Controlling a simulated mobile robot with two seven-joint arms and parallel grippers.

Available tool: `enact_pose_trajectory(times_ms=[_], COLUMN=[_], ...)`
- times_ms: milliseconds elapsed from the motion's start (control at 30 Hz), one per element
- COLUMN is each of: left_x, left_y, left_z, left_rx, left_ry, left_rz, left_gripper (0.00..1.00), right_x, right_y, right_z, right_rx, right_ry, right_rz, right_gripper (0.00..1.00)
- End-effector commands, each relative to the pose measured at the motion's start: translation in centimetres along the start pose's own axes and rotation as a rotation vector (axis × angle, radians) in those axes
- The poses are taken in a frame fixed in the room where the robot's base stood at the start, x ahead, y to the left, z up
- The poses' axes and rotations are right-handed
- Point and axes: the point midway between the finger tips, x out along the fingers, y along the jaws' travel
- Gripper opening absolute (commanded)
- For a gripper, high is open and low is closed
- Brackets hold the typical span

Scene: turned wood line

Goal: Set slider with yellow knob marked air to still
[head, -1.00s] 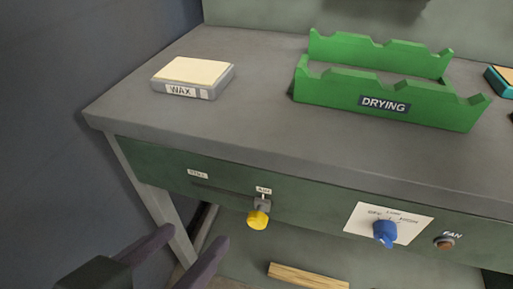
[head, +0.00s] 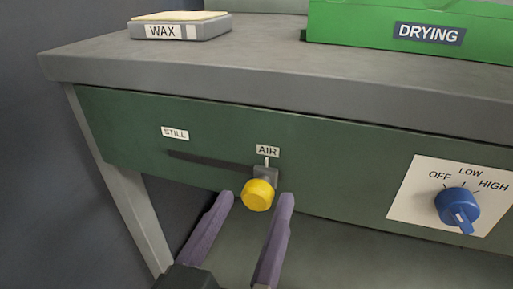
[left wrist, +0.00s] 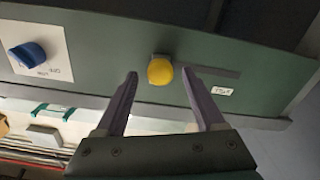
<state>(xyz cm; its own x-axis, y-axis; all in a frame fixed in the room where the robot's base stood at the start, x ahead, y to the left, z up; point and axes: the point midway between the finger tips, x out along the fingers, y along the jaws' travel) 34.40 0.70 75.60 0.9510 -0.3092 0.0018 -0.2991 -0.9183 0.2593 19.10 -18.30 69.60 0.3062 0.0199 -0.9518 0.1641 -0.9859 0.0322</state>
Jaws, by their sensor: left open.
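The slider's yellow knob (head: 258,195) sits on a grey block at the right end of a dark slot (head: 212,160) in the green front panel, just under the AIR label (head: 267,150). The STILL label (head: 175,132) is above the slot's left end. My left gripper (head: 257,197) is open, with one purple finger on each side of the knob in the head view. In the left wrist view the yellow knob (left wrist: 160,71) shows beyond and between the open fingertips (left wrist: 159,72); contact cannot be told. My right gripper is not in view.
A blue rotary knob (head: 457,207) on a white plate marked OFF, LOW, HIGH is to the right on the panel. The grey bench top (head: 260,75) overhangs the panel and bears a WAX block (head: 180,28) and the green DRYING rack (head: 370,22).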

Motion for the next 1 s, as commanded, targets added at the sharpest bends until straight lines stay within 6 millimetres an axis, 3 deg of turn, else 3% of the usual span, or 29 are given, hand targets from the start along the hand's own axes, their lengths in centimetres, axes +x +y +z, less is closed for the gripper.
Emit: enact_pose_trajectory(times_ms=[200,533,1000], left_x=[2.7,3.1,3.0], left_y=[-0.1,0.0,0.0], left_z=[0.1,0.0,0.0], left_rx=[0.000,0.000,0.000], left_ry=[0.000,-0.001,-0.002], left_rz=[-0.001,-0.001,0.000], left_gripper=[0.71,0.71,0.18], right_x=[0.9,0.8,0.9], right_y=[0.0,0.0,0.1], right_z=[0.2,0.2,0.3], right_rx=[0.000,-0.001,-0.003], right_ry=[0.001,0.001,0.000], right_rz=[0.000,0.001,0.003], right_gripper=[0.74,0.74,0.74])
